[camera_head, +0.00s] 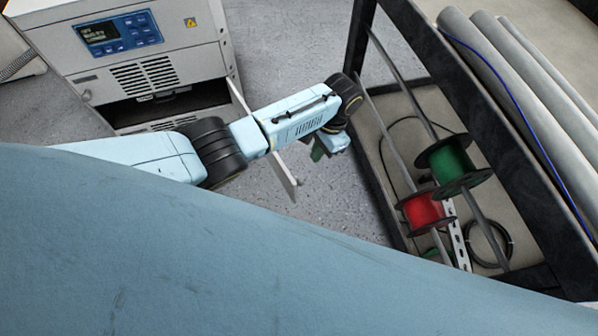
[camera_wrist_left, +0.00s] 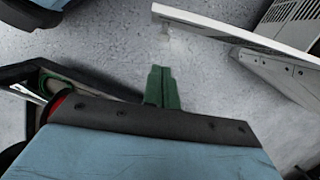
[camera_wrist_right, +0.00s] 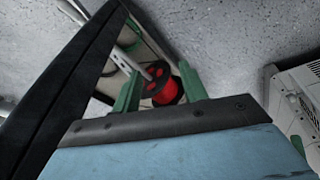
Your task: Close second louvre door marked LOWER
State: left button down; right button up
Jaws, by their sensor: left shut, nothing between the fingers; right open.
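The equipment cabinet (camera_head: 160,60) stands at the upper left of the head view, with its lower compartment (camera_head: 170,105) open and dark. An open door panel (camera_head: 287,180) juts from its right side, seen nearly edge-on and partly hidden behind my left arm. No LOWER marking is readable. My left gripper (camera_head: 322,148) is to the right of the panel, past its free edge. In the left wrist view its green fingers (camera_wrist_left: 162,85) are shut and empty, apart from the panel (camera_wrist_left: 240,34) above right. My right gripper (camera_wrist_right: 160,88) is open, seen only in its wrist view.
A dark-framed rack (camera_head: 455,85) stands close to the right of my left gripper. It carries a green spool (camera_head: 450,158), a red spool (camera_head: 422,210) and grey tubes (camera_head: 525,75).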

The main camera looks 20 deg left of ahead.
pick_arm(q)
jog(key=shift+s+a+f+b, duration=0.25)
jog(key=shift+s+a+f, duration=0.4)
jog(key=shift+f, duration=0.2)
jog(key=shift+s+a+f+b, duration=0.3)
jog(key=shift+s+a+f, duration=0.2)
jog(key=shift+s+f, duration=0.3)
jog(key=shift+s+a+f+b, duration=0.25)
jog(key=shift+s+a+f, duration=0.35)
jog(key=shift+f, duration=0.35)
pick_arm(e)
jog(key=shift+s+a+r, duration=0.1)
jog(key=shift+a+r, duration=0.2)
jog(key=shift+r, duration=0.55)
jog(key=shift+w+a+r, duration=0.1)
jog(key=shift+a+r, duration=0.15)
jog(key=shift+r, duration=0.55)
jog(key=shift+s+a+r, duration=0.1)
jog(key=shift+a+r, duration=0.2)
jog(key=shift+r, duration=0.55)
pick_arm(q)
jog(key=shift+s+a, duration=0.1)
